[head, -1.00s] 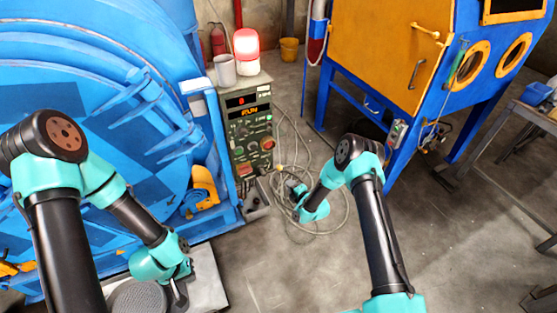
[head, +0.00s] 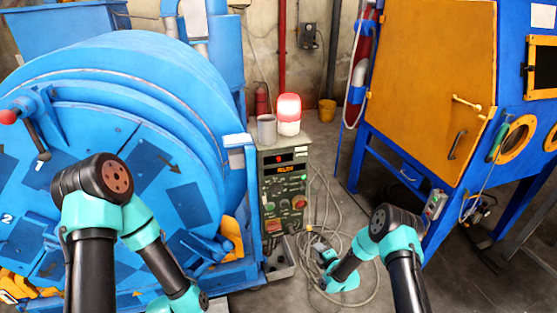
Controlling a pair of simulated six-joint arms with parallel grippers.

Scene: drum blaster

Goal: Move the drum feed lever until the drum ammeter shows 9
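A lever with a red knob (head: 9,117) and a dark handle is on the blue drum machine (head: 120,75) at the far left; I cannot confirm that it is the drum feed lever. The green control panel (head: 285,200) stands right of the drum. It has a small red display (head: 278,158) above an orange one (head: 285,169). Both are too small to read, and no ammeter label is legible. My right gripper (head: 318,248) is low, right of the panel and apart from it; its fingers are unclear. My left arm hangs before the drum, its gripper cut off below.
A lit red beacon (head: 288,108) and a grey mug (head: 266,130) stand on the panel's top. A coiled hose (head: 372,285) lies on the floor around my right wrist. The orange and blue cabinet (head: 430,80) stands at the right. A yellow bucket (head: 327,110) is behind.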

